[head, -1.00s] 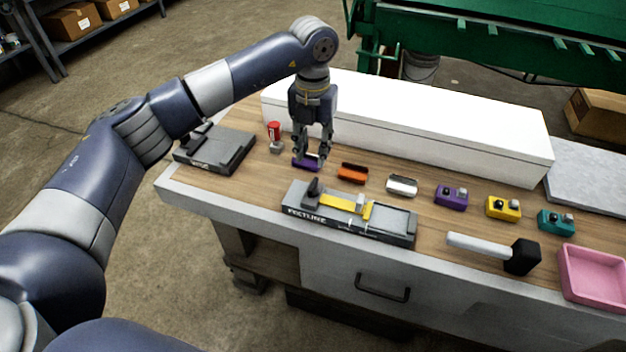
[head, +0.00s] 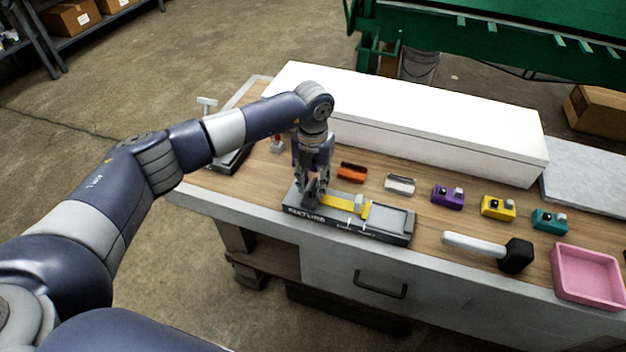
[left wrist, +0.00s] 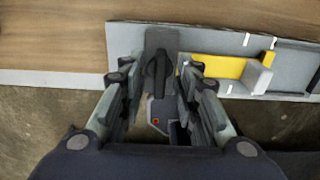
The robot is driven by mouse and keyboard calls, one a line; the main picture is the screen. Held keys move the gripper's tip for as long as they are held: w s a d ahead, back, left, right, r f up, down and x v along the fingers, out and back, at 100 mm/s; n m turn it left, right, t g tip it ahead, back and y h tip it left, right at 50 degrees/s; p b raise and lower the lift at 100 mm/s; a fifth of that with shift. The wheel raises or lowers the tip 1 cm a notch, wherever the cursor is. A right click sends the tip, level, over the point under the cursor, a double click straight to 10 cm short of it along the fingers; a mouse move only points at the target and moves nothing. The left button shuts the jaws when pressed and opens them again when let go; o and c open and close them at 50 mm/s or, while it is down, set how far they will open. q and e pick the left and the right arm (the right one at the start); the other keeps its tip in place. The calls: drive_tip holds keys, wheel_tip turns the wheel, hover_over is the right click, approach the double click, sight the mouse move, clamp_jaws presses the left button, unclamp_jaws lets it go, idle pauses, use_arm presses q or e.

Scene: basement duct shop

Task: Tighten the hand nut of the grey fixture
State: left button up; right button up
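The grey fixture (head: 362,230), lettered FIXTURE on its front, lies along the bench's front edge. A yellow strip (head: 342,202) lies in it, with a light grey block at its right part. My left gripper (head: 314,196) is over the fixture's left end and hides most of it in the head view. In the left wrist view the fingers are open, on both sides of a dark upright knob, apparently the hand nut (left wrist: 159,65). I see a gap between the fingers; contact with the knob cannot be told. My right gripper is not in view.
Orange (head: 352,172) and white (head: 400,184) pieces and purple (head: 448,196), yellow (head: 498,207) and teal (head: 549,221) blocks line the bench behind. A mallet (head: 488,250) and pink tray (head: 588,276) lie right. A long white box (head: 420,127) stands behind.

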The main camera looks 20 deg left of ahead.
use_arm(q)
clamp_jaws()
drive_tip(key=m+b, duration=0.2)
drive_tip(key=b, duration=0.1)
drive_tip(key=shift+f, duration=0.2)
drive_tip(key=m+b, duration=0.5)
drive_tip(key=m, duration=0.1)
drive_tip(key=m+b, duration=0.3)
drive_tip(key=m, duration=0.2)
drive_tip(key=shift+b, duration=0.3)
drive_tip(key=shift+r+m+b, duration=0.2)
drive_tip(key=shift+m+b, duration=0.85)
drive_tip(key=shift+m, duration=1.35)
